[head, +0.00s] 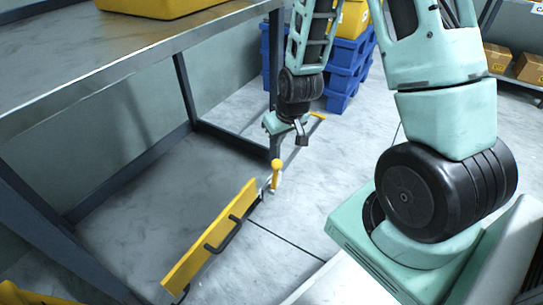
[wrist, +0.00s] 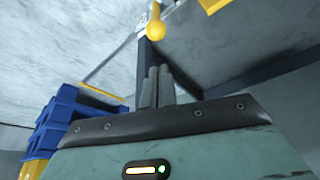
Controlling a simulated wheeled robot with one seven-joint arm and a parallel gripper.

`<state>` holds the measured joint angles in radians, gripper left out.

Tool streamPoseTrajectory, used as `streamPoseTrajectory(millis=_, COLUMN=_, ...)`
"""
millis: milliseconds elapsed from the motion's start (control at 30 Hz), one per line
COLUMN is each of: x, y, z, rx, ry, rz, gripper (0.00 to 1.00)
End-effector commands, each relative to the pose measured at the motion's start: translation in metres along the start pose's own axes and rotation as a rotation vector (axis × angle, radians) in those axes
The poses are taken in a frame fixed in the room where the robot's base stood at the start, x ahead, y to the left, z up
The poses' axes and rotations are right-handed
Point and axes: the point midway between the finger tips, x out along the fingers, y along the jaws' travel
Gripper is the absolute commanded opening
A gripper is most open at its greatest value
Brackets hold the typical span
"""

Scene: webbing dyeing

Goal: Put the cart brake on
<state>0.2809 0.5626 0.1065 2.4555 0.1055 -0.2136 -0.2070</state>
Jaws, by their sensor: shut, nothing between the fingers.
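A lever with a yellow ball knob (head: 276,164) stands upright at the far end of a long yellow panel (head: 212,236) with black handles, low near the floor; it looks like the cart's brake lever. The knob also shows in the wrist view (wrist: 156,30), beyond my fingertips. My gripper (head: 301,138) is shut and empty, above and right of the knob in the head view, apart from it. In the wrist view its fingers (wrist: 158,82) are together. The rest of the cart cannot be clearly made out.
A metal table (head: 120,68) with dark legs stands at the left, a yellow bin (head: 160,6) on it. Blue stacked crates (head: 345,75) stand behind my gripper. Cardboard boxes (head: 530,68) sit on a shelf at the right. Floor right of the panel is clear.

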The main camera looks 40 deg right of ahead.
Motion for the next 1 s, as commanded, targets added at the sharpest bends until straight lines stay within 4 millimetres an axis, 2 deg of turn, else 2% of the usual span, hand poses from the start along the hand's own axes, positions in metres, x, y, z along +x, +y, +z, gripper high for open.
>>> streamPoseTrajectory(millis=133, x=0.003, y=0.0, z=0.0, rx=0.0, ry=-0.001, rz=-0.001, gripper=0.0)
streamPoseTrajectory(millis=233, x=0.013, y=-0.001, z=0.001, rx=0.0, ry=-0.001, rz=-0.001, gripper=0.0)
streamPoseTrajectory(millis=500, x=0.062, y=-0.001, z=0.003, rx=-0.002, ry=-0.001, rz=-0.001, gripper=0.0)
streamPoseTrajectory(millis=700, x=0.09, y=-0.001, z=0.002, rx=0.0, ry=0.0, rz=-0.001, gripper=0.0)
streamPoseTrajectory(millis=1000, x=0.1, y=-0.001, z=0.0, rx=-0.001, ry=0.0, rz=-0.001, gripper=0.0)
